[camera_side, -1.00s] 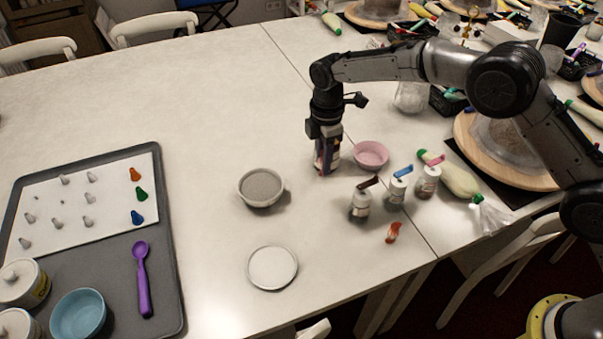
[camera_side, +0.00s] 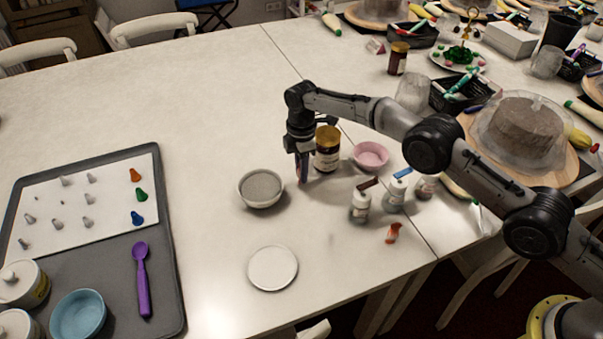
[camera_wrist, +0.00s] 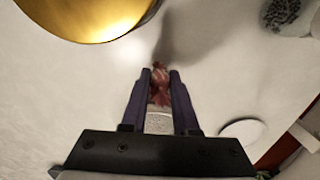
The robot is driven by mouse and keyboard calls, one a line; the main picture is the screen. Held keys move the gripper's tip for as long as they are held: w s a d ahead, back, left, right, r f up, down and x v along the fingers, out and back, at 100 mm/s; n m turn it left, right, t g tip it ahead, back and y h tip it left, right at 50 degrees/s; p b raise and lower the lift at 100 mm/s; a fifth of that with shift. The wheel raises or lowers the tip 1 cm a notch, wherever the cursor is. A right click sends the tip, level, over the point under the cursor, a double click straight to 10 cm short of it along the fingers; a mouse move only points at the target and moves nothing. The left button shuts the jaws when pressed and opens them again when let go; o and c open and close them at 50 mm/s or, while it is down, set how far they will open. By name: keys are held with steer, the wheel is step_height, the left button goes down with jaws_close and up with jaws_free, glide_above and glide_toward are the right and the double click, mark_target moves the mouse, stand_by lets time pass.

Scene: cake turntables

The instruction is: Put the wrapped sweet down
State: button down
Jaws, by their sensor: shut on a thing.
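My gripper (camera_wrist: 160,78) is shut on a red wrapped sweet (camera_wrist: 159,88), which shows between its two fingertips in the wrist view. In the side view my gripper (camera_side: 301,178) points down just left of a brown jar with a gold lid (camera_side: 327,150) and right of a bowl of grey stuff (camera_side: 261,204). The fingers hide most of the sweet there. The tips are low over the white table (camera_side: 200,90); whether the sweet touches it I cannot tell. A separate orange-red wrapped piece (camera_side: 393,233) lies on the table to the right.
A pink bowl (camera_side: 371,156) stands behind right. A round white plate (camera_side: 272,268) lies in front. A grey tray (camera_side: 105,270) is at the left. The table between the tray and the grey-filled bowl is clear.

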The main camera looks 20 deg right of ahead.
steer(key=shift+f, duration=0.75)
steer(key=shift+f, duration=0.1)
steer(key=c, duration=0.7)
jaws_free()
step_height(320, 180, up, 11)
steer(key=shift+r, duration=0.6)
